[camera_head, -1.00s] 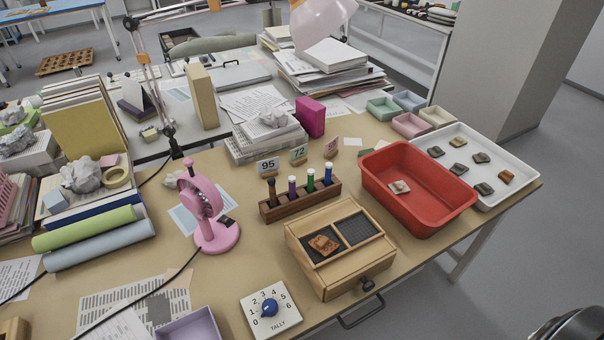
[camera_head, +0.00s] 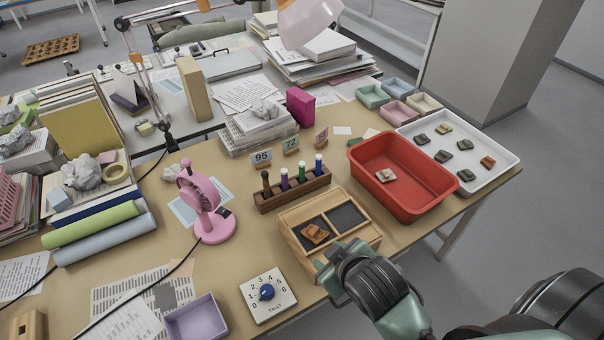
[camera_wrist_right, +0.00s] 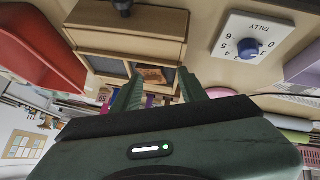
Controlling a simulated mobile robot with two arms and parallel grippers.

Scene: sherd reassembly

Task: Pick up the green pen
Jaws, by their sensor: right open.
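The green pen (camera_head: 302,175) stands upright with a white cap in a dark wooden rack (camera_head: 291,193). In the rack it is between a purple pen (camera_head: 284,182) and a blue pen (camera_head: 318,166). A brown pen (camera_head: 266,184) stands at the left end. My right gripper (camera_head: 340,255) is at the near right side of the wooden box, apart from the rack. In the right wrist view the two fingers (camera_wrist_right: 160,94) are spread with nothing held between them. My left gripper is not in view.
The wooden box (camera_head: 345,199) with a brown sherd (camera_head: 315,233) lies between my right gripper and the rack. A tally dial (camera_head: 268,294) is in front.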

